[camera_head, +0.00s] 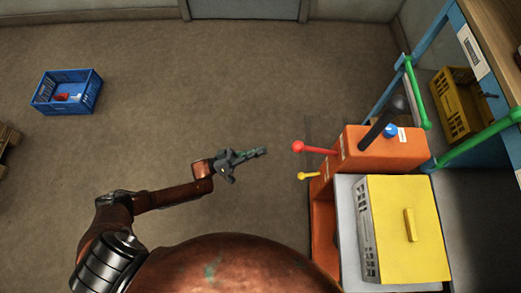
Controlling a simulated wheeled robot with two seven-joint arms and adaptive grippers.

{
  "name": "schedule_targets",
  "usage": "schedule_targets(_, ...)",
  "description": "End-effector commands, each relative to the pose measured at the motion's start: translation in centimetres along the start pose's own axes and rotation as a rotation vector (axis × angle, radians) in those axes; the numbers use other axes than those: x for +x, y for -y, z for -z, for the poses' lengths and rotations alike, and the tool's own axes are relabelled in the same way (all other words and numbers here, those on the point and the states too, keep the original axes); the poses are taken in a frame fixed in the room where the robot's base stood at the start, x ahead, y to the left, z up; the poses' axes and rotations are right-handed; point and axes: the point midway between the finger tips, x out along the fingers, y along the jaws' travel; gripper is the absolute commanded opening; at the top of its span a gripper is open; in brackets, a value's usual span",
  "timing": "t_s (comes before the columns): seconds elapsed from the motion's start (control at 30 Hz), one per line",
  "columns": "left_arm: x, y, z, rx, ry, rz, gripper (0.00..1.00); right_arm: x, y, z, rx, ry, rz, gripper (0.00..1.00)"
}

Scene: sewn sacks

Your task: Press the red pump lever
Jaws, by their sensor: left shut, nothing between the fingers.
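The red pump lever (313,148) is a short rod with a red ball knob. It sticks out to the left from an orange machine (375,160) at the right. My left gripper (262,151) is shut and empty. Its fingers point right toward the red knob, with a small gap between fingertips and knob in the picture. A smaller yellow-knobbed lever (307,176) sits just below the red one. My right gripper does not show.
A yellow-lidded box (402,222) stands in front of the orange machine. A blue shelf frame with green rails (414,90) and a yellow crate (457,110) are at the right. A blue crate (48,96) lies at the far left. The middle floor is clear.

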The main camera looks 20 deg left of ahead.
Motion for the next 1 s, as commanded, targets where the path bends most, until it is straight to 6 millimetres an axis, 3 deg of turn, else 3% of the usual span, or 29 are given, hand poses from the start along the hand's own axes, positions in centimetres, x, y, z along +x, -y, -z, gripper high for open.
schedule_targets(0.17,0.1,0.4,-2.3,0.009,0.023,0.075,0.0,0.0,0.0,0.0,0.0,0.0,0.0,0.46)
schedule_targets(0.33,-0.7,1.8,-8.3,0.048,0.128,0.311,0.0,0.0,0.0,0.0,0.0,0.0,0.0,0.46)
schedule_targets(0.47,-3.3,2.9,-13.3,0.08,0.271,0.535,0.0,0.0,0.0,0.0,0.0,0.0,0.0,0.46)
schedule_targets(0.57,-6.8,3.2,-16.5,0.09,0.405,0.701,0.0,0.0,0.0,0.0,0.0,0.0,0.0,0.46)
schedule_targets(0.77,-16.9,0.9,-21.4,0.052,0.729,1.003,0.0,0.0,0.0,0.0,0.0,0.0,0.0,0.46)
schedule_targets(0.87,-23.1,-2.1,-23.1,-0.005,0.914,1.132,0.0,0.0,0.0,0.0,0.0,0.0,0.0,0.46)
schedule_targets(1.0,-31.1,-8.1,-24.3,-0.12,1.161,1.264,0.0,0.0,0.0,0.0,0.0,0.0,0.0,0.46)
